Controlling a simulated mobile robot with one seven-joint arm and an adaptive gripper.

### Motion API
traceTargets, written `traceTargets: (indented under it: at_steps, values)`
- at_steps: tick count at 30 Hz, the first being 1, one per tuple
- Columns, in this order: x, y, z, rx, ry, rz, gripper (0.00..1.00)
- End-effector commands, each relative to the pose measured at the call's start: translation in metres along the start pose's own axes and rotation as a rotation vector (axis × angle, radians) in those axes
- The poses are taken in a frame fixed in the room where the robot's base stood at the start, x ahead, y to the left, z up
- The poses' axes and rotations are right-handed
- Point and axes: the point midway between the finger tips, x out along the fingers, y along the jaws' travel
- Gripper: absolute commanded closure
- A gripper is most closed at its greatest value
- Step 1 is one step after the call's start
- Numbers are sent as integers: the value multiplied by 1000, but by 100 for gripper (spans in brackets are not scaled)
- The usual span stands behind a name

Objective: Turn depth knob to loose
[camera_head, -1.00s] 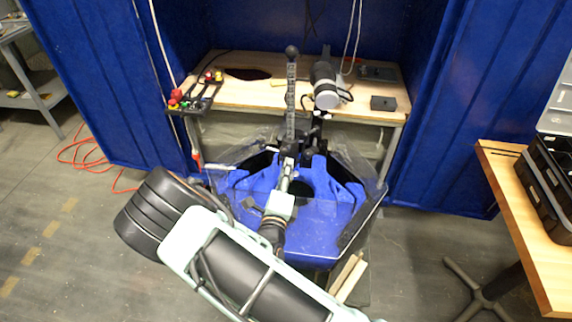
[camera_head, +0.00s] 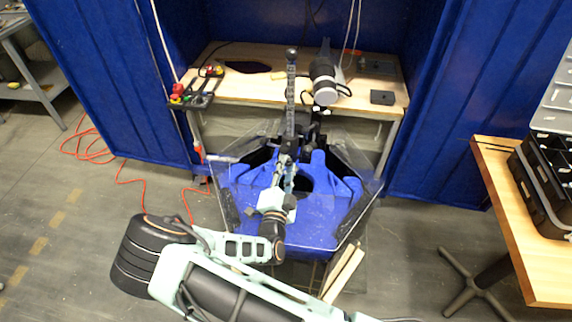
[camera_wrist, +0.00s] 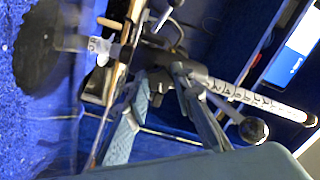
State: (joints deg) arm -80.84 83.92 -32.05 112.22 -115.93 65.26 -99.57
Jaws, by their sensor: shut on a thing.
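The blue thruster tank (camera_head: 312,228) stands in front of the wooden bench. A marked shaft (camera_head: 291,98) with a black ball end rises from the black mount (camera_head: 298,140) at its back. The shaft also shows in the wrist view (camera_wrist: 258,98), slanting to the right. My gripper (camera_head: 287,157) reaches over the tank to the foot of the shaft. In the wrist view its fingers (camera_wrist: 160,88) are closed around a dark part at the mount, apparently the depth knob. The fingers hide most of this knob, and its turn position cannot be read.
The bench (camera_head: 250,92) carries a switch box (camera_head: 197,92) on the left and a grey-black cylinder device (camera_head: 325,85) on the right. Clear panels flank the tank. Blue walls enclose the bench. A wooden table (camera_head: 515,225) with black bins stands at right. Orange cable lies at left.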

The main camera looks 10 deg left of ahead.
Motion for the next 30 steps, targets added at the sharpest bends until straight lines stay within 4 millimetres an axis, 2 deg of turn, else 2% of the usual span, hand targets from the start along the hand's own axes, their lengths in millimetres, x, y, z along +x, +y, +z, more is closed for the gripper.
traceTargets:
  at_steps: [11, 26, 27, 30]
  values:
    - [0, 0, 0, -139, -1, 0, 100]
    - [0, 1, 0, -155, -1, 0, 100]
    - [0, 1, 0, -155, -1, 0, 75]
    - [0, 0, 0, -154, -1, 0, 64]
